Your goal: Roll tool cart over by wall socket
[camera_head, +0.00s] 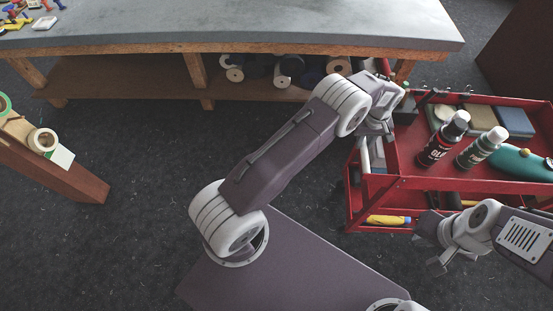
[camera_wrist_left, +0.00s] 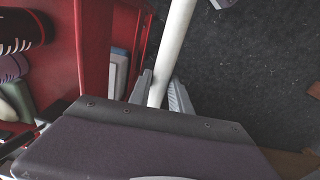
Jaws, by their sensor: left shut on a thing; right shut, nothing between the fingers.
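The red tool cart (camera_head: 395,187) stands at the right in the head view, with bottles and other items on its top tray. Its red side also shows in the wrist view (camera_wrist_left: 93,60). My left gripper (camera_head: 386,126) is at the cart's left end, its fingertips partly hidden in the head view. In the wrist view my left gripper (camera_wrist_left: 160,92) is shut on a pale bar (camera_wrist_left: 174,40) beside the cart, which looks like its handle. My right gripper (camera_head: 431,242) is shut and empty in front of the cart's near side. No wall socket is in view.
A grey-topped workbench (camera_head: 260,25) stands behind, with several rolls on its lower shelf (camera_head: 130,84). A wooden piece (camera_head: 75,182) with tape rolls is at the left. Dark carpet (camera_head: 130,240) is clear at the front left and between bench and cart.

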